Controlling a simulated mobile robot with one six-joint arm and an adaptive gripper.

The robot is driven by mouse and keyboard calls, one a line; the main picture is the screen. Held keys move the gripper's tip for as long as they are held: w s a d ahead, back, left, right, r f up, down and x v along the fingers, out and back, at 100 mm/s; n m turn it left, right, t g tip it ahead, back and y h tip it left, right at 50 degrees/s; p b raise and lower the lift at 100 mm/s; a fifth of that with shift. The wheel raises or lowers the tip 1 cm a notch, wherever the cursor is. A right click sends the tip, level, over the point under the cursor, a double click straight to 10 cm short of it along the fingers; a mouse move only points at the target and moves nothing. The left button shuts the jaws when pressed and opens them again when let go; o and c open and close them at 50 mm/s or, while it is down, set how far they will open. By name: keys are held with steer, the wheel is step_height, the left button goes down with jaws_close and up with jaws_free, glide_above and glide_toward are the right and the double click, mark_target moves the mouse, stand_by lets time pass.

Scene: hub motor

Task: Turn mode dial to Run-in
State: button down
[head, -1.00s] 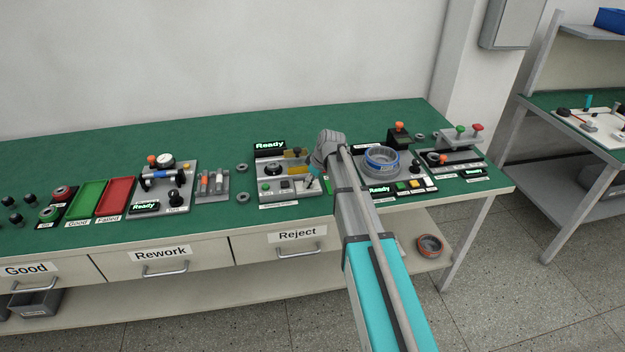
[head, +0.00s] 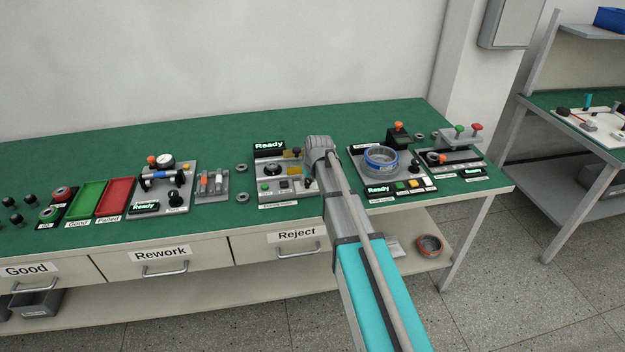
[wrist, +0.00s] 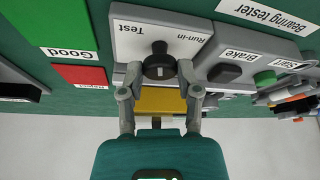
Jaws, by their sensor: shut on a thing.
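The mode dial (wrist: 158,62) is a dark round knob on a light panel in the wrist view. The printed labels "Run-in" (wrist: 194,38) and "Test" (wrist: 122,38) stand on either side of it. My gripper (wrist: 159,70) has one finger on each side of the knob and is shut on it. I cannot tell which label the dial points to. In the head view, the bearing tester (head: 264,187) lies left of my arm, and its display (head: 269,145) reads "Ready".
In the wrist view, a brake control (wrist: 224,72) and a green start button (wrist: 265,78) sit right of the dial. Green (wrist: 68,22) and red (wrist: 82,76) areas lie left. The station with the blue ring (head: 381,159) stands right of my arm.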

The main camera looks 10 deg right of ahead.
steer(key=m, duration=0.2)
steer(key=m+h, duration=0.1)
steer(key=m, duration=0.1)
steer(key=m+h, duration=0.1)
steer(key=m, duration=0.1)
steer(key=shift+w+a, duration=0.25)
steer(key=shift+a, duration=0.05)
steer(key=m+h, duration=0.1)
steer(key=m, duration=0.3)
steer(key=shift+g+h, duration=0.3)
steer(key=shift+h, duration=0.1)
steer(key=shift+c, duration=1.5)
jaws_free()
steer(key=shift+f, duration=0.15)
steer(key=shift+s, duration=0.1)
steer(key=shift+r, duration=0.2)
